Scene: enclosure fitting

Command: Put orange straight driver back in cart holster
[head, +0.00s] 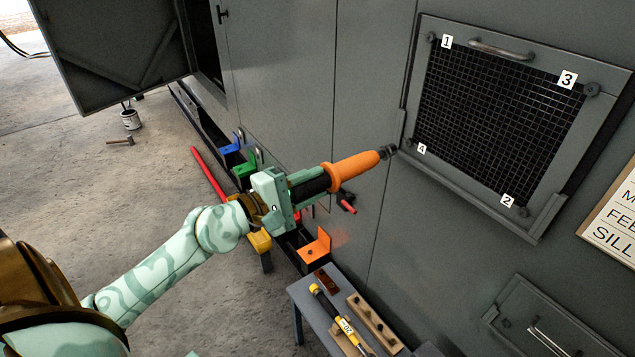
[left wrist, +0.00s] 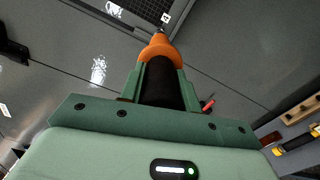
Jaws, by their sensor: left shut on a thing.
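The orange straight driver (head: 352,169) has a black grip and a dark tip, and points up and right towards the grille panel. Its tip is close to the fastener beside label 4; I cannot tell whether they touch. My left gripper (head: 300,189) is shut on the black grip, which also shows between the green fingers in the left wrist view (left wrist: 161,85). An orange bracket (head: 316,247) stands below the driver, at the near end of a row of coloured brackets. I cannot tell whether it is the cart holster. My right gripper is not in view.
The grille panel (head: 474,120) has numbered corners and a top handle. Blue (head: 231,146), green (head: 246,166) and yellow (head: 260,241) brackets line the cabinet base. A small grey table (head: 309,293) holds a yellow-black tool (head: 335,315) and a wooden block (head: 375,323).

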